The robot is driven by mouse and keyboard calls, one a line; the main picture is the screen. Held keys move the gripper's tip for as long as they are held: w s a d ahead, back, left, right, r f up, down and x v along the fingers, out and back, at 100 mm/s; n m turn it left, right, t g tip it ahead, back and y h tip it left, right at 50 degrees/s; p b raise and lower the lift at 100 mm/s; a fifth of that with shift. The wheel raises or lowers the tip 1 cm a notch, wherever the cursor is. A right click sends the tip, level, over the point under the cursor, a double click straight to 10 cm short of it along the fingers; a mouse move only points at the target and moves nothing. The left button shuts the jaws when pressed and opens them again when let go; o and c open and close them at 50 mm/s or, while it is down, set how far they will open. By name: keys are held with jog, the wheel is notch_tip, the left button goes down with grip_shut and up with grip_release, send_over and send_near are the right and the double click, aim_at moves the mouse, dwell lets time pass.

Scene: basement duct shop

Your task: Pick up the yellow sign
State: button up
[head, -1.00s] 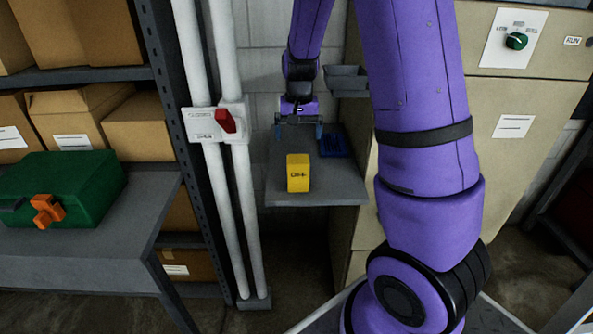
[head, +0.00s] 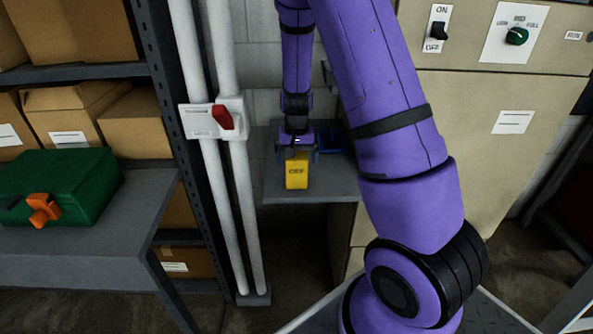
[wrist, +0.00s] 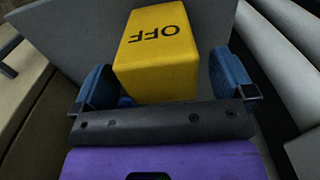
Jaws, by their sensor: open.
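The yellow sign (head: 297,176) is a small upright block marked OFF, standing on a grey shelf (head: 335,188) in the head view. In the wrist view the sign (wrist: 157,58) lies between the two blue fingers of my gripper (wrist: 166,85), with one finger on each side. My gripper (head: 297,157) is open and comes down from above and behind the sign in the head view. A small gap seems to show beside the fingers, but whether either touches the sign I cannot tell. The sign's back side is hidden.
A blue tray (head: 329,139) sits on the shelf just right of my gripper. A beige cabinet (head: 470,140) is at the right. A green case (head: 60,187) lies on a grey table at left.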

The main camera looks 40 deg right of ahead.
jog(key=shift+f, duration=0.75)
jog(key=shift+c, duration=0.5)
jog(key=c, duration=1)
jog(key=shift+o, duration=0.2)
jog(key=shift+r, duration=0.15)
